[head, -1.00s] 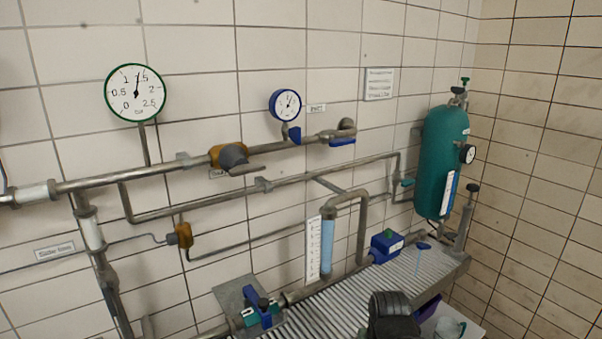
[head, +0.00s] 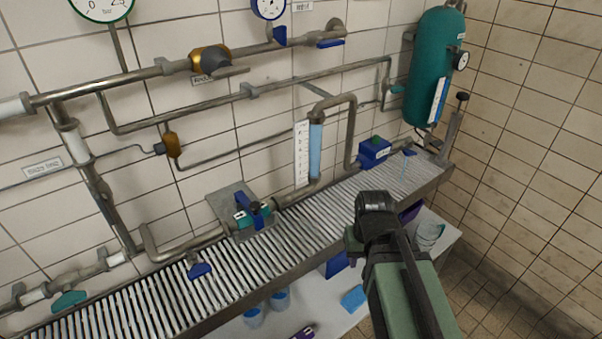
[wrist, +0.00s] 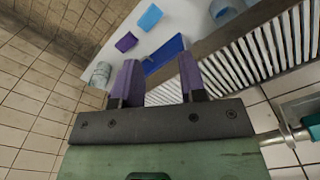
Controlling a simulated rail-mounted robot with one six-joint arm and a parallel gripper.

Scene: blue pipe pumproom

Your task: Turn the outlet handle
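Several handles are in the head view, and I cannot tell from the labels which is the outlet handle. A blue handle (head: 330,43) is at the right end of the upper pipe. A grey lever (head: 232,73) is on an orange valve (head: 208,60). A blue handle (head: 247,206) is on the teal valve above the grate. Another blue handle (head: 200,270) and a teal handle (head: 68,300) are lower left. My gripper (wrist: 158,84) is open and empty in the wrist view, its purple fingers apart, over the shelf. No handle is between them.
A slatted grate (head: 215,270) runs along the wall. Below it, a white shelf (head: 330,312) holds blue cups (head: 280,300), a clear cup (head: 428,236) and small blocks. A blue box (head: 374,152) is on the pipe.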

